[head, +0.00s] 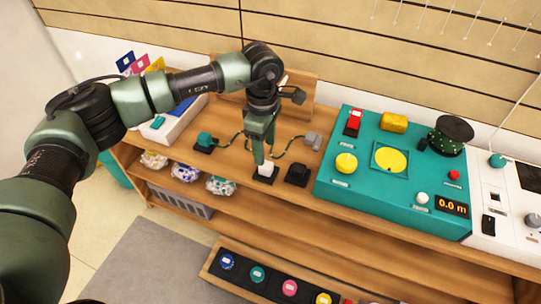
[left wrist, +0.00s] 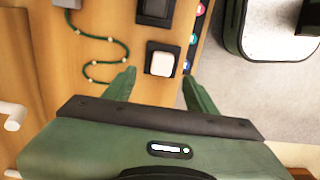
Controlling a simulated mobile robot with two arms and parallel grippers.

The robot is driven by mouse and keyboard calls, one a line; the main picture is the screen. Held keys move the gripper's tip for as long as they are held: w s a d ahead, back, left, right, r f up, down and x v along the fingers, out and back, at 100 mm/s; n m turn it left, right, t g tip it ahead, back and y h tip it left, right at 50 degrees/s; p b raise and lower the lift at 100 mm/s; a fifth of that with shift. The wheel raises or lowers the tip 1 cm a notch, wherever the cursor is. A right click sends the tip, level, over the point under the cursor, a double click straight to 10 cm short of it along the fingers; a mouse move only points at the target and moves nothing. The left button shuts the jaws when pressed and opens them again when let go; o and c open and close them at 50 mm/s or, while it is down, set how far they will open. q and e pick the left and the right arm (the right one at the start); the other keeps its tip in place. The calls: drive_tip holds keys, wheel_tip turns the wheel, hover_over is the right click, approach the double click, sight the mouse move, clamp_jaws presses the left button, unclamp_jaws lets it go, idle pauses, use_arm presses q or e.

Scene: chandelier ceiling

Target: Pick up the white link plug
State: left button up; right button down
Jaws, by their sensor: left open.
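The white link plug (head: 265,170) sits on a small black base near the front edge of the wooden worktop. In the left wrist view the white plug (left wrist: 162,64) shows as a rounded white block on its dark base. My left gripper (head: 264,158) points down over the plug, and its lower fingers partly cover it in the head view. In the left wrist view the left gripper (left wrist: 159,84) is open and empty, with the plug just beyond and between its fingertips. I cannot tell the remaining height gap. My right gripper is not in view.
A black socket block (head: 297,175) stands close right of the plug. A green plug (head: 205,140) and a grey plug (head: 313,140) have beaded cords behind. A teal console (head: 330,190) fills the right. A lower shelf holds several coloured discs (head: 258,273).

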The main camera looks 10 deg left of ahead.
sight(265, 165)
use_arm(q)
drive_tip(key=shift+w+a, duration=0.2)
drive_tip(key=shift+w, duration=0.05)
drive_tip(key=shift+s+f, duration=0.2)
drive_tip(key=shift+f, duration=0.55)
drive_tip(key=shift+s+f, duration=0.15)
drive_tip(key=shift+f, duration=0.55)
wheel_tip(265, 165, down, 4)
drive_tip(key=shift+s+d+f, duration=0.1)
drive_tip(key=shift+d+f, duration=0.05)
drive_tip(key=shift+f, duration=0.1)
clamp_jaws()
